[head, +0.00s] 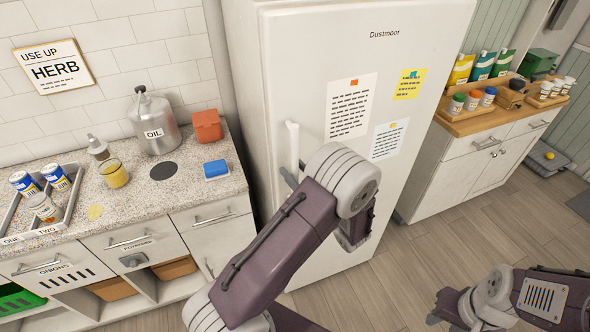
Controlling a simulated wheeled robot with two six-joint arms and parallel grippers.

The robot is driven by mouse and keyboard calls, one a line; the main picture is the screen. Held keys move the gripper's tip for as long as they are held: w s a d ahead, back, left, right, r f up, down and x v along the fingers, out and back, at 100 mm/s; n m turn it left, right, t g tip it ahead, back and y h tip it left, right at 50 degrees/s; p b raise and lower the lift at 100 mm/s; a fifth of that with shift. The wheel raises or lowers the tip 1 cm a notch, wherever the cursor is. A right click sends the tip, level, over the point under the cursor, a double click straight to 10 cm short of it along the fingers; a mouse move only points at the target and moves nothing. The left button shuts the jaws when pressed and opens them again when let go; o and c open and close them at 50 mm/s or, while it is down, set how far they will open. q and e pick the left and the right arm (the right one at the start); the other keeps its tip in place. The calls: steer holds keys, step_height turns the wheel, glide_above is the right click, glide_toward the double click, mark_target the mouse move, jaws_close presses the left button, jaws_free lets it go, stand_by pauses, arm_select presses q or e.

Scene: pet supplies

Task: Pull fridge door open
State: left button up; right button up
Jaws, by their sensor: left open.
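The white fridge (290,60) marked "Dustmoor" stands in the middle of the head view, and its door looks shut. Its white vertical handle (292,140) is on the door's left side. My left arm reaches up in front of the door, and my left gripper (291,175) is at the handle's lower part. It is open, with a grey finger showing beside the handle. The wrist hides much of this gripper, so I cannot tell whether it touches the handle. My right arm is low at the right; its gripper's jaws are not clear.
Notes (349,108) are on the door. A counter (140,205) with an oil can (154,128) and a blue sponge (216,169) stands left of the fridge. A wooden-topped cabinet (470,155) stands right. The floor (450,240) before the fridge is clear.

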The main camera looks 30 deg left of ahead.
arm_select(q)
jaws_close()
stand_by(1.4)
